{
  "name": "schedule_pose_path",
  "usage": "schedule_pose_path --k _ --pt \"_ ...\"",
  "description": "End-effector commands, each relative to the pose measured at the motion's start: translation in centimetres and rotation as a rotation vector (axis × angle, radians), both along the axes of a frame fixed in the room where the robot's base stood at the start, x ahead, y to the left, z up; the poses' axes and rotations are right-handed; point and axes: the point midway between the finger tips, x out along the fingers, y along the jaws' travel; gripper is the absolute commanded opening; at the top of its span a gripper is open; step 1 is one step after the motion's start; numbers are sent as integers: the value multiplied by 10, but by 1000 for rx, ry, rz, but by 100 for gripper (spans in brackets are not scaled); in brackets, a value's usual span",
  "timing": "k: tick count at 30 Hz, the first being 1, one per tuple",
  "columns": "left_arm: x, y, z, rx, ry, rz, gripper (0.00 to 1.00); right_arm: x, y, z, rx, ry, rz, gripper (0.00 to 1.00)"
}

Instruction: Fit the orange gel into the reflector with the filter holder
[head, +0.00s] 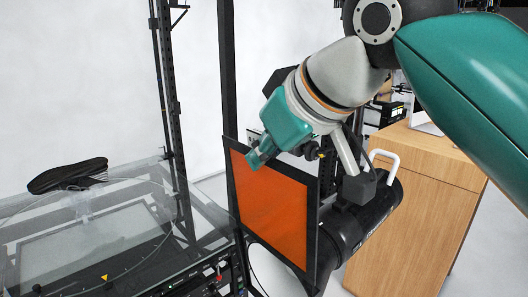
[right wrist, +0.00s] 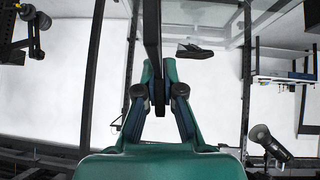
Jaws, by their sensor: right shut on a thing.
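The orange gel (head: 270,208) sits in a thin black square filter holder (head: 312,235), upright and seen at an angle in the head view. My right gripper (head: 256,158) is shut on the holder's upper edge. In the right wrist view its fingers (right wrist: 160,105) close on the dark holder (right wrist: 152,35), seen edge-on. The black studio lamp (head: 368,222) is behind and right of the holder. The holder hides most of the lamp's reflector, so I cannot tell whether the holder is seated in it. My left gripper is not in view.
A black upright post (head: 227,70) rises behind the holder. A wooden cabinet (head: 415,210) stands at the right.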

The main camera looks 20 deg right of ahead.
Motion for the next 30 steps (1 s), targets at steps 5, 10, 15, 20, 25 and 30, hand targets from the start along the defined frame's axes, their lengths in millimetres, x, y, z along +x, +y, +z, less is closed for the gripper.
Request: schedule_pose_path --k 5,10,15,20,25,30 --pt "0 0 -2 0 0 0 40 0 0 -2 0 0 0 0" --pt "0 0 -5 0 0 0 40 0 0 -6 0 0 0 0" --pt "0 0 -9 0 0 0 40 0 -1 -10 0 0 0 0" --pt "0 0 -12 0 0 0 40 1 -1 -14 0 -1 0 0" --pt "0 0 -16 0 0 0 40 1 -2 -19 0 -1 0 0" --pt "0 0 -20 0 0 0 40 1 -2 -23 0 -1 0 0"
